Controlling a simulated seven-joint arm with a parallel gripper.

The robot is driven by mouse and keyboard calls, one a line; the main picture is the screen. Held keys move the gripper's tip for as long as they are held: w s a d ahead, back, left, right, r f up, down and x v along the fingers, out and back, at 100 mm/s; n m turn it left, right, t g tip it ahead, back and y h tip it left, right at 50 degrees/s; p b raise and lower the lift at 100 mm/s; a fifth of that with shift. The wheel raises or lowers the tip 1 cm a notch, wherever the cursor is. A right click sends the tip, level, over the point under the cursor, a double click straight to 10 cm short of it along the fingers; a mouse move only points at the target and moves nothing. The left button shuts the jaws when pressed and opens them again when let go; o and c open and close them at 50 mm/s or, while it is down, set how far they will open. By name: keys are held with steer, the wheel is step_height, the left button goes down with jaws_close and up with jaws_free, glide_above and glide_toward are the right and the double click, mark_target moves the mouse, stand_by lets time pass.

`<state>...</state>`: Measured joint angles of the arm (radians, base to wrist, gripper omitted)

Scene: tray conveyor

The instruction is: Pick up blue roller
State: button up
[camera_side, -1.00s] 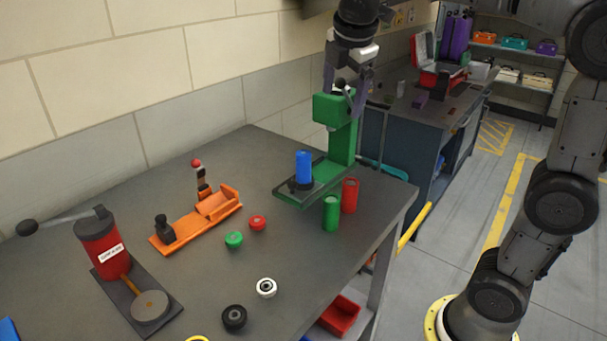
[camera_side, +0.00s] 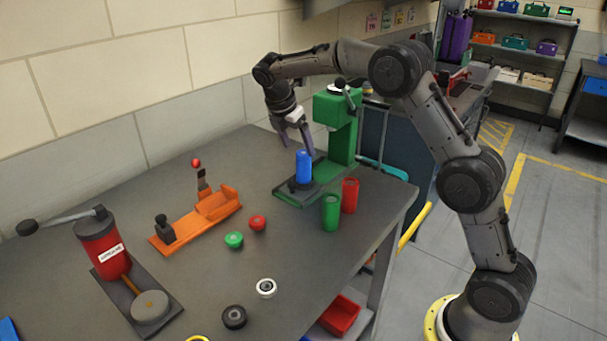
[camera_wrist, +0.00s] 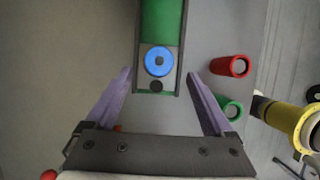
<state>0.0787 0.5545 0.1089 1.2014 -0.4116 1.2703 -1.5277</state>
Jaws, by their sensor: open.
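The blue roller (camera_side: 303,167) stands upright on the base plate of the green press (camera_side: 345,135). In the wrist view the roller (camera_wrist: 158,61) shows from above as a blue ring at the near end of the green base, just beyond the fingertips and between their lines. My gripper (camera_side: 296,146) is open and empty, pointing down beside and a little above the roller, with its purple fingers apart. The fingers also show in the wrist view (camera_wrist: 160,77), spread to either side of the press base.
A green cylinder (camera_side: 331,212) and a red cylinder (camera_side: 350,194) stand right of the press base. An orange fixture (camera_side: 200,218), a red canister press (camera_side: 103,250) and several small caps lie to the left.

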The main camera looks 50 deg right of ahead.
mark_target(303, 166)
steer(key=shift+a+x, duration=0.15)
steer(key=shift+x, duration=2)
steer(key=shift+a+x, duration=0.15)
steer(key=shift+x, duration=2)
steer(key=shift+w+f, duration=0.1)
steer(key=shift+f, duration=0.05)
jaws_close()
